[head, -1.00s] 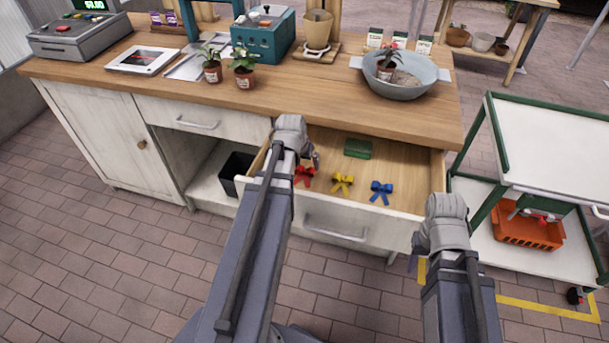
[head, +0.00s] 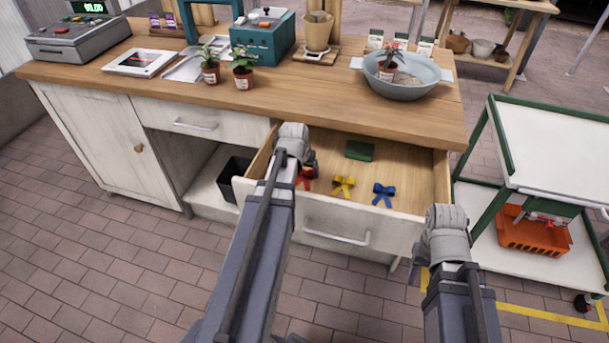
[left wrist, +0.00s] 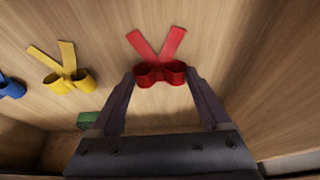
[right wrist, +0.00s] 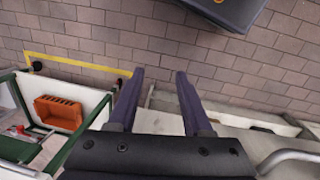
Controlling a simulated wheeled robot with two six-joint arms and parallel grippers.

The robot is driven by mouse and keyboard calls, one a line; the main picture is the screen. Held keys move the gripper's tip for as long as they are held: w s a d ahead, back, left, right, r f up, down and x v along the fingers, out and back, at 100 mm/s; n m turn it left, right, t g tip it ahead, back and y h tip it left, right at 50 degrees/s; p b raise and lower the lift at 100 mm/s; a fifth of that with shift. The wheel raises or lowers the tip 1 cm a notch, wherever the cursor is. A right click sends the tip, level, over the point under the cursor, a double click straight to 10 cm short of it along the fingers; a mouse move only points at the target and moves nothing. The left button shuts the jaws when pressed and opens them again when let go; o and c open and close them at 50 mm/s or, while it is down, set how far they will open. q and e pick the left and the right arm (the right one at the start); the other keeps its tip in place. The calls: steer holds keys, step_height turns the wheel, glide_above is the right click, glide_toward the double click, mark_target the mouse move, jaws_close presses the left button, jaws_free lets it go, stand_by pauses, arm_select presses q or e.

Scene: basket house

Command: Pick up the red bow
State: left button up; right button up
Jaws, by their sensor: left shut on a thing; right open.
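The red bow (head: 304,177) is at the left end of the open drawer (head: 410,180), partly hidden by my left gripper (head: 308,168). In the left wrist view the red bow (left wrist: 160,72) sits between the fingertips, which press on the outer sides of its two loops. Its two tails point away from my left gripper (left wrist: 160,78). Whether the bow still touches the drawer bottom I cannot tell. My right gripper (right wrist: 160,74) is open and empty, outside the drawer near its front right corner.
A yellow bow (head: 343,186), a blue bow (head: 384,194) and a green object (head: 359,150) lie in the drawer. The wooden counter top (head: 320,100) overhangs behind it. A white and green cart (head: 550,150) with an orange basket (head: 535,235) stands at right.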

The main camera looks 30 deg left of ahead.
arm_select(q)
steer(key=c, duration=0.4)
steer(key=shift+r, duration=0.1)
